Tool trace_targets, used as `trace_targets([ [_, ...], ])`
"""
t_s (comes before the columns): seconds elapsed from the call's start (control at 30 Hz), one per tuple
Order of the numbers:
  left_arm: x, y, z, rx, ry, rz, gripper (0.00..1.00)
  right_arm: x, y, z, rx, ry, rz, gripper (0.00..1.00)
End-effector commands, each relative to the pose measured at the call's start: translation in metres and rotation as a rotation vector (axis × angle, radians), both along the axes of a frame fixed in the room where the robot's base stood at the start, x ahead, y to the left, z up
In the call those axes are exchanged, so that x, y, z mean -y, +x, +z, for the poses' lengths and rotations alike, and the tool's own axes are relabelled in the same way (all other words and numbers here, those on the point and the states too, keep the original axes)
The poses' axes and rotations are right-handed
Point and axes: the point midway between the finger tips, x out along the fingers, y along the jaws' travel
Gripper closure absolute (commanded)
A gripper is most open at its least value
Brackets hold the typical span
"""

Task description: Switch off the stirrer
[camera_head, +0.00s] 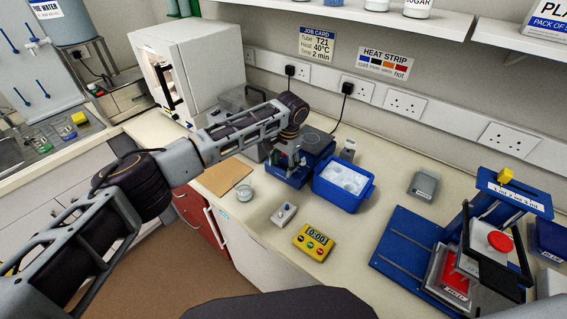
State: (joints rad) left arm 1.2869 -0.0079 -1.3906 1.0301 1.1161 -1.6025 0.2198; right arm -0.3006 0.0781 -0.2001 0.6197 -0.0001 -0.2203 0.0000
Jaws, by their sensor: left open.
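A blue unit with a dark top plate (318,139), which looks like the stirrer, stands at the back of the bench in the middle. My left arm reaches in from the left over the bench. My left gripper (287,161) points down at the front left of this unit, open, with nothing seen between its fingers. The arm and gripper hide part of the unit's front and left side. I cannot tell whether the fingers touch it, and its switch cannot be made out. My right gripper is not in view.
A blue tub (343,199) stands just right of the unit. In front are a small grey box with a knob (284,214), a yellow timer (313,242), a beaker (244,193) and a brown board (221,177). A blue stand (410,243) with a red button fills the right.

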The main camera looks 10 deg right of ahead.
Motion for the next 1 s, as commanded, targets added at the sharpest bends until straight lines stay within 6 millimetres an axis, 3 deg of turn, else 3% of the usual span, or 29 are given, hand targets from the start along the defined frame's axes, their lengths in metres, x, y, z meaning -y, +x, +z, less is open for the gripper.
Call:
trace_targets([
  [0.03,0.0,0.0,0.0,0.0,0.0,0.0,0.45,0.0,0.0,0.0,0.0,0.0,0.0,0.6],
  [0.4,0.0,0.0,0.0,0.0,0.0,0.0,0.9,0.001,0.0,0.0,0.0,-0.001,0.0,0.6],
  [1.0,-0.002,0.002,0.002,-0.087,-0.086,0.001,0.9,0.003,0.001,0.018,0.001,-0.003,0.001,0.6],
])
